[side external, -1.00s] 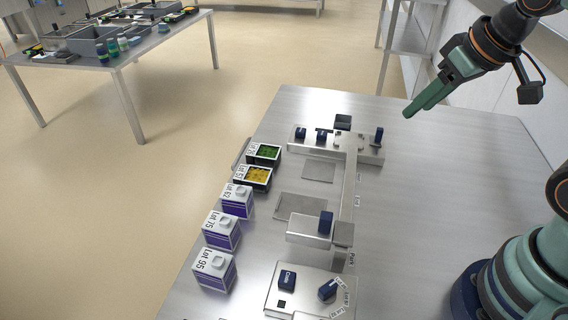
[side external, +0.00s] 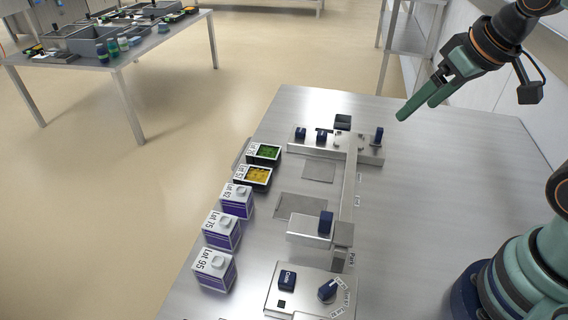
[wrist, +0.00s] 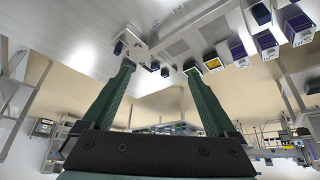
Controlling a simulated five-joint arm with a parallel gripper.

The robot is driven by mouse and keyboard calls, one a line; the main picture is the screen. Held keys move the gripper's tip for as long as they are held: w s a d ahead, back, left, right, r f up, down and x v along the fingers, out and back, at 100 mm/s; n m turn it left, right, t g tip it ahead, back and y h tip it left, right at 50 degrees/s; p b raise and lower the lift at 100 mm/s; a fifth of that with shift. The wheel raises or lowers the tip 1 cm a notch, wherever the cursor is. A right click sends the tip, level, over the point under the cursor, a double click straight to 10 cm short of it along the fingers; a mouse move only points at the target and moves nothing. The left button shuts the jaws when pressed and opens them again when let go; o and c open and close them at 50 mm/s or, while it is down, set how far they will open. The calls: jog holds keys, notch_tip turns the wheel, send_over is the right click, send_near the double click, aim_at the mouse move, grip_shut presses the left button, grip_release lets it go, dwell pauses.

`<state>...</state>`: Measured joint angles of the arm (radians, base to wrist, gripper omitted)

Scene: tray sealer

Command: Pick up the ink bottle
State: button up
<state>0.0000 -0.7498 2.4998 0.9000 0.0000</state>
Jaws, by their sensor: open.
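No item is plainly marked as an ink bottle. Three white-and-purple boxy containers with white caps stand in a row on the left side of the table, labelled Lot 62 (side external: 237,202), Lot 75 (side external: 222,232) and Lot 95 (side external: 214,270). Purple containers also show at the upper right of the wrist view (wrist: 266,42). My gripper (side external: 417,110) is open and empty, high above the far right part of the table, well away from the row. Its two green fingers stand apart in the wrist view (wrist: 158,68).
A green-topped tray (side external: 264,152) and a yellow-topped tray (side external: 254,177) continue the row. A metal fixture with a rail (side external: 349,185) and dark blue knobs stands beside it. A control panel (side external: 285,306) sits in front. The table's right side (side external: 440,190) is clear.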

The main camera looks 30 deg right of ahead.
jog(key=w+a+r+n+g, duration=0.2)
jog(key=w+a+n, duration=0.1)
jog(key=w+a, duration=0.45)
jog(key=n+g, duration=0.4)
jog(key=n, duration=0.1)
send_near(224, 228)
jog(key=shift+w+d+r, duration=0.25)
jog(key=shift+w+d, duration=0.15)
jog(key=shift+w, duration=0.1)
jog(key=shift+s+a+f, duration=0.1)
jog(key=shift+a+f, duration=0.1)
jog(key=shift+f, duration=0.1)
notch_tip(224, 228, down, 12)
jog(key=shift+r, duration=0.1)
grip_shut()
